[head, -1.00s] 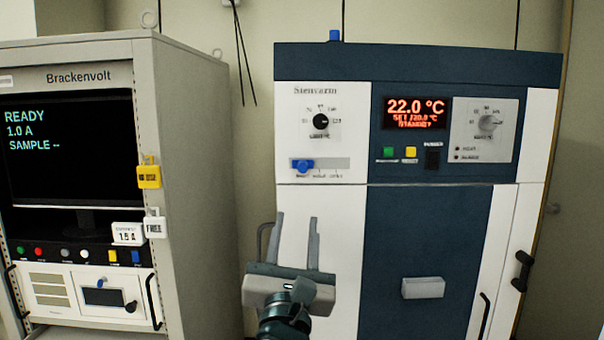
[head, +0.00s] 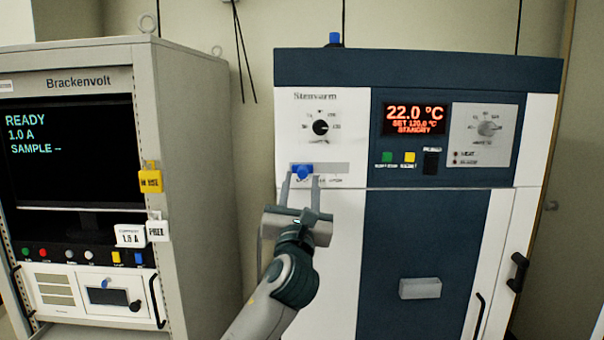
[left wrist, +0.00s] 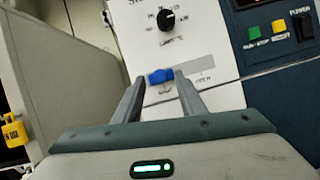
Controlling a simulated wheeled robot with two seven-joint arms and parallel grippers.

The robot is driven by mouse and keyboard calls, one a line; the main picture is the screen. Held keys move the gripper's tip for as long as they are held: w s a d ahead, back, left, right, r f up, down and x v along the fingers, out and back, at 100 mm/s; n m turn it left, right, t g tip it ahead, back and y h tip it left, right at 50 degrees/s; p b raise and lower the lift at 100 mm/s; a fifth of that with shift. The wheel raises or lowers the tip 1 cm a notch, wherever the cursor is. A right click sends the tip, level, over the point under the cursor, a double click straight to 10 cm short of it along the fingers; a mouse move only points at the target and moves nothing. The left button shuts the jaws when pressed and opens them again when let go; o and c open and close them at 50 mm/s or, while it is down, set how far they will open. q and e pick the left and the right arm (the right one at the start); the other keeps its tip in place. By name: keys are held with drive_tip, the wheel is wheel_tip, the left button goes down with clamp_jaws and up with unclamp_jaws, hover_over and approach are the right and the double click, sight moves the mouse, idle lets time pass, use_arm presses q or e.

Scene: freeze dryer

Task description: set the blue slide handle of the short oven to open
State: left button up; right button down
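The short oven (head: 330,230) is white and dark blue and stands at the right in the head view. Its blue slide handle (head: 302,171) sits at the left end of a grey horizontal slot (head: 332,168) below a black knob. The handle also shows in the left wrist view (left wrist: 160,76), with the label "OPEN" to its right. My left gripper (head: 302,180) is open, its fingers pointing up at the handle, one on each side of it. In the left wrist view the handle appears between the fingertips (left wrist: 158,84); I cannot tell whether they touch it. My right gripper is not in view.
The Brackenvolt cabinet (head: 185,190) stands at the left, with yellow and white tags on its edge. The oven has a grey block handle (head: 420,288) lower down and a black door handle (head: 518,272) at the right. A gap separates cabinet and oven.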

use_arm(q)
drive_tip(key=shift+x, duration=1.1)
